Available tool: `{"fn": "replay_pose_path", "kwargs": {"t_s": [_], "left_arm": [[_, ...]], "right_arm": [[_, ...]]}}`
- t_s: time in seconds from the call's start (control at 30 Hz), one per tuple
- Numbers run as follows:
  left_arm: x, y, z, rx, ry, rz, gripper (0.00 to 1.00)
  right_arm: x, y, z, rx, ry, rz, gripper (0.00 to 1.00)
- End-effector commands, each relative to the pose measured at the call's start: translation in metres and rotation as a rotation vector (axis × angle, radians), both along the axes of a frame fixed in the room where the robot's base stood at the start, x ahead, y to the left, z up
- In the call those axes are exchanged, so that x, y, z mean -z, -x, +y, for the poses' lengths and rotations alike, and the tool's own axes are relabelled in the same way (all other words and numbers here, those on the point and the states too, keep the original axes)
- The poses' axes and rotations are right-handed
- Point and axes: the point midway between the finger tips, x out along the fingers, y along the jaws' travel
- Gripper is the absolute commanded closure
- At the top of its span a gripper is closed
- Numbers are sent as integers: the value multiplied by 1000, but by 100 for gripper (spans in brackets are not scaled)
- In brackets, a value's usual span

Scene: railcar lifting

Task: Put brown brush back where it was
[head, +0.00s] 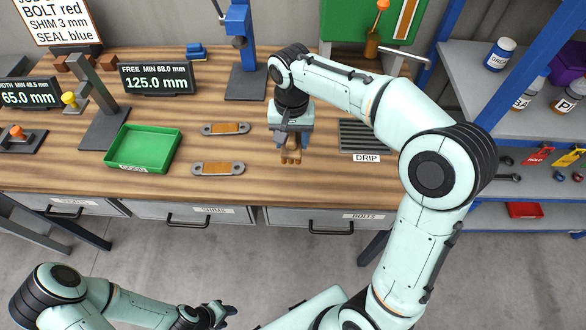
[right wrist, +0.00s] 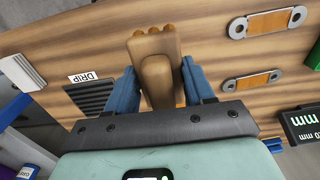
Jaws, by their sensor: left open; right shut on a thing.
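The brown brush (head: 290,157) is in my right gripper (head: 291,145), over the wooden bench left of the drip grate. In the right wrist view the brush (right wrist: 155,66) sits between the two blue fingers of my right gripper (right wrist: 154,85), its broad ridged end pointing out past them. I cannot tell whether the brush touches the bench. The drip grate (head: 364,137), dark and slatted with a DRIP label, also shows in the right wrist view (right wrist: 94,96). My left gripper (head: 220,313) is open and empty, low over the floor in front of the bench.
Two grey links with orange middles (head: 218,168) lie left of the brush, beside a green tray (head: 141,148). A blue-posted press (head: 240,60) stands behind. Shelves (head: 478,70) stand at right.

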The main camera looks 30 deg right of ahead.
Motion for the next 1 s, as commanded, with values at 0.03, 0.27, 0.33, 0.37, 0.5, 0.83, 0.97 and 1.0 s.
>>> {"fn": "replay_pose_path", "kwargs": {"t_s": [0.03,0.27,0.33,0.37,0.5,0.83,0.97,1.0], "left_arm": [[5,5,0,0,0,6,57],[12,11,0,0,0,13,57],[13,12,0,0,0,13,57],[13,12,0,0,0,13,57],[14,13,0,1,1,14,57],[18,16,0,1,1,17,57],[17,16,0,1,1,17,57],[17,16,0,1,1,17,57]], "right_arm": [[19,2,0,1,1,9,76],[70,1,-1,2,0,4,76],[78,1,-1,1,0,2,76],[80,0,-1,1,0,1,76],[91,0,0,1,0,2,76],[127,0,0,2,0,-1,76],[126,0,0,2,0,-1,76],[126,0,0,2,0,-1,76]]}}
